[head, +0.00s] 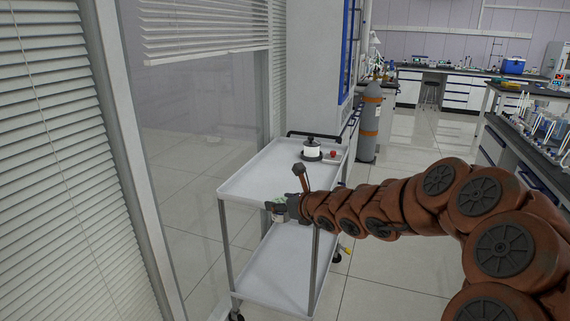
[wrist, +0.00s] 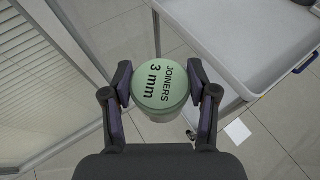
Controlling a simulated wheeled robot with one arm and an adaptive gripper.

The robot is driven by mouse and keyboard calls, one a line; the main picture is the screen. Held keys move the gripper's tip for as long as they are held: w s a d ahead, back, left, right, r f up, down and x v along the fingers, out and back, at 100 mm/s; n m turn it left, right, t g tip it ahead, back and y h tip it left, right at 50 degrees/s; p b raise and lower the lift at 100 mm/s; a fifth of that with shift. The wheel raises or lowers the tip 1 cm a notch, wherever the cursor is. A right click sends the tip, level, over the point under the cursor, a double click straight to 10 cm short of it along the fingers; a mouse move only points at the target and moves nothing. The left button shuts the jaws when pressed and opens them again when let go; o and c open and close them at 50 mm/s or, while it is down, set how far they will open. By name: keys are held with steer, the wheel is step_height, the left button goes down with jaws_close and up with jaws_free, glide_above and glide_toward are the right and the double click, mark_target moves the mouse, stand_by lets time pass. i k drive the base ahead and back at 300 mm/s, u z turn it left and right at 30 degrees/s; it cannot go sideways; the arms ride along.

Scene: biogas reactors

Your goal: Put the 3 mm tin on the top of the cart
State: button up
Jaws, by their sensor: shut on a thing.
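The 3 mm tin has a green lid reading "JOINERS 3 mm" in the wrist view (wrist: 160,86). My gripper (wrist: 160,84) is shut on it, one finger on each side. In the head view the tin (head: 278,216) shows small at the end of my arm, partly hidden by my gripper (head: 278,206). The white two-shelf cart (head: 262,178) stands behind and around it in the picture. The tin is held at the front part of the cart; whether it is over the top or just outside its edge is hard to tell in the head view. In the wrist view, the cart's tray (wrist: 245,45) lies to the right of the tin.
The rest of the top is bare. A window with blinds (head: 50,160) is at left. A grey gas cylinder (head: 369,125) stands behind the cart.

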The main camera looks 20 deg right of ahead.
mark_target(297, 191)
steer(key=i, duration=1.2)
